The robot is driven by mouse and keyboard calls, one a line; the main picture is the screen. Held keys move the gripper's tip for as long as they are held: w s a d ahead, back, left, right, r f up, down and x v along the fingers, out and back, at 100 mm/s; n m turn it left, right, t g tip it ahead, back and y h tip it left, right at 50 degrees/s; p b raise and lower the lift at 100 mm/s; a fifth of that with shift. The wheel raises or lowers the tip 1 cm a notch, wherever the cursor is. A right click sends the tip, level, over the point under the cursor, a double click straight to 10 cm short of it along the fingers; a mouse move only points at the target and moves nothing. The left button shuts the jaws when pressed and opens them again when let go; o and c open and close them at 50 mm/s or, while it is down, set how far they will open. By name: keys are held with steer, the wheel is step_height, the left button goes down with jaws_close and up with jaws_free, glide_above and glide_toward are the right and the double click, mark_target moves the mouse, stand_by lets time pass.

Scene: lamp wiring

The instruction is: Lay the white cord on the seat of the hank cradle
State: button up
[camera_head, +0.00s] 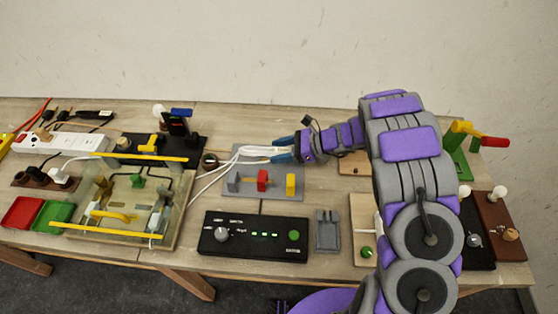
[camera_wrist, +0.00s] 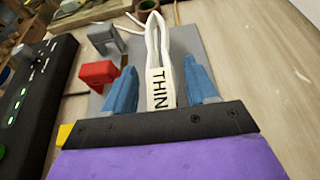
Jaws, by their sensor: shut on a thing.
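The white cord (camera_head: 250,152) is a folded hank; in the wrist view (camera_wrist: 158,55) it bears a white label with the letters "THIN". My gripper (camera_head: 275,150), with blue fingers, is shut on the hank, one finger on each side. The hank points away from the fingers, and thin white strands trail to the left and down. It is over or near the far edge of a grey plate (camera_head: 243,172); its height is unclear. A small dark grey holder (camera_head: 328,232) with raised parts stands right of the black control box. It may be the hank cradle, but I cannot tell surely.
The grey plate carries a grey block (camera_head: 233,184), a red block (camera_head: 262,180) and a yellow block (camera_head: 290,184). The black control box (camera_head: 254,236) stands in front. A framed board with yellow bars (camera_head: 120,158) lies left. My arm hides part of the right side.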

steer(key=shift+f+b, duration=0.5)
steer(key=shift+f, duration=1.5)
steer(key=shift+f, duration=0.15)
steer(key=o, duration=1.2)
steer(key=shift+s+d, duration=0.1)
steer(key=shift+c, duration=0.2)
steer(key=shift+w+d+r, duration=0.2)
steer(key=shift+d+r, duration=0.05)
steer(key=p+v, duration=0.3)
steer(key=v, duration=0.8)
steer(key=shift+s+d+r, duration=0.1)
steer(key=shift+s+d, duration=0.05)
